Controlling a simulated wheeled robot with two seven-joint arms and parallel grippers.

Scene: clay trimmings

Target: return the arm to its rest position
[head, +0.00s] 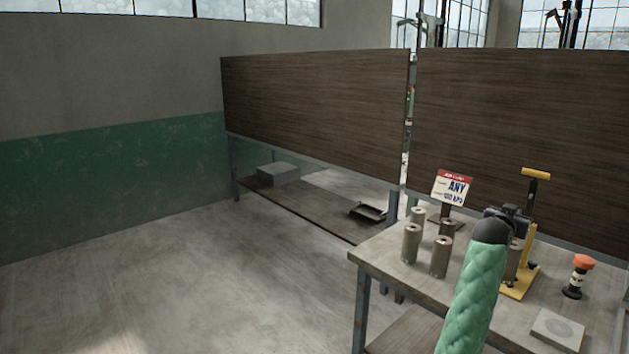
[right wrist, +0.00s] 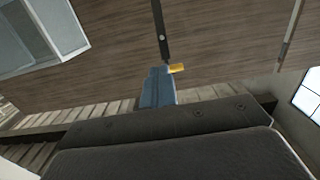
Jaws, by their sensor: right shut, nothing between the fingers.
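My right arm, in a green quilted sleeve (head: 472,290), rises from the bottom of the head view over the workbench. Its dark gripper (head: 512,217) is at the sleeve's far end, in front of the yellow-based stand; the fingertips are hard to make out there. In the right wrist view the blue-grey fingers (right wrist: 157,88) appear together, with nothing held between them. My left gripper is not in view.
The workbench (head: 384,254) carries several grey-brown cylinders (head: 411,244), a sign (head: 452,188), a yellow-based stand (head: 534,250), an orange-topped device (head: 581,274) and a square slab (head: 557,328). Brown panels (head: 310,105) stand behind. Floor at left is open.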

